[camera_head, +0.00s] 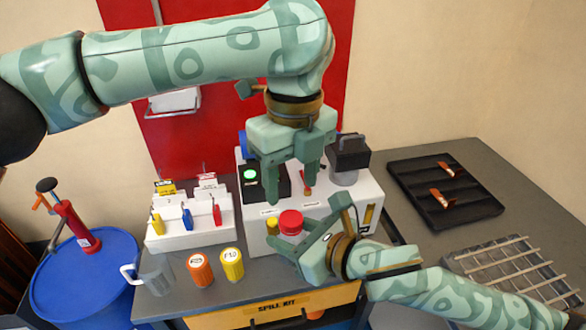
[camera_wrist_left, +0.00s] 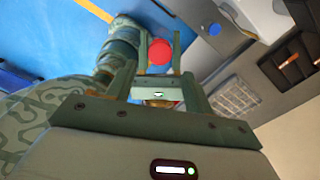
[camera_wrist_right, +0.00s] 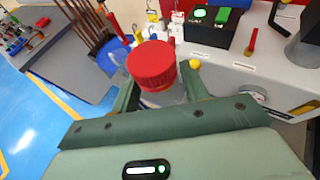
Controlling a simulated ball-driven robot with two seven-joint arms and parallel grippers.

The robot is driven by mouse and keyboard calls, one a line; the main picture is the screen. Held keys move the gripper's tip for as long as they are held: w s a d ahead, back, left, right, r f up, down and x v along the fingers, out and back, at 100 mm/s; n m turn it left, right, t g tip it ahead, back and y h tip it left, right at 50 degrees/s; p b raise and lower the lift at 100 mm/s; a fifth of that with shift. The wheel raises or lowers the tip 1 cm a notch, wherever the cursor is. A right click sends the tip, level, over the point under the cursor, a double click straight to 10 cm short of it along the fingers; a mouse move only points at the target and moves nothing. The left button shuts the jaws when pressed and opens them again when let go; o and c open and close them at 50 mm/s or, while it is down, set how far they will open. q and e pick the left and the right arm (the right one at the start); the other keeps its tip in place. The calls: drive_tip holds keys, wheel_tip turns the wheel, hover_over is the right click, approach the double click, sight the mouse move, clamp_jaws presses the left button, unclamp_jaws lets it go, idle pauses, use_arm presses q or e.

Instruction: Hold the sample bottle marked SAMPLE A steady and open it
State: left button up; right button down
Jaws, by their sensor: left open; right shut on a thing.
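The sample bottle has a red screw cap (camera_head: 291,222) and a clear body (camera_wrist_right: 168,97). No SAMPLE A marking is readable. My right gripper (camera_head: 302,233) is shut on the bottle body below the cap, in front of the white machine. In the right wrist view the cap stands above the two fingers, and the cap is still on the bottle. My left gripper (camera_head: 292,188) is open and empty, pointing down above the cap. In the left wrist view the red cap (camera_wrist_left: 160,51) shows near the fingertips, with no clear contact.
The white machine (camera_head: 258,232) stands behind the bottle. An orange container (camera_head: 200,270), a yellow container (camera_head: 232,265) and a clear jug (camera_head: 156,275) stand at the bench front. A tag rack (camera_head: 190,232) and blue drum (camera_head: 85,280) are left. A black tray (camera_head: 440,195) lies right.

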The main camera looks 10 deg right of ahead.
sight(291, 217)
use_arm(q)
wheel_tip(291, 217, down, 7)
drive_tip(key=shift+a+r, duration=0.1)
idle(0.3)
drive_tip(key=c, duration=1)
drive_tip(key=n, duration=0.4)
drive_tip(key=shift+r, duration=0.15)
drive_tip(key=shift+r, duration=0.95)
drive_tip(key=shift+r, duration=0.1)
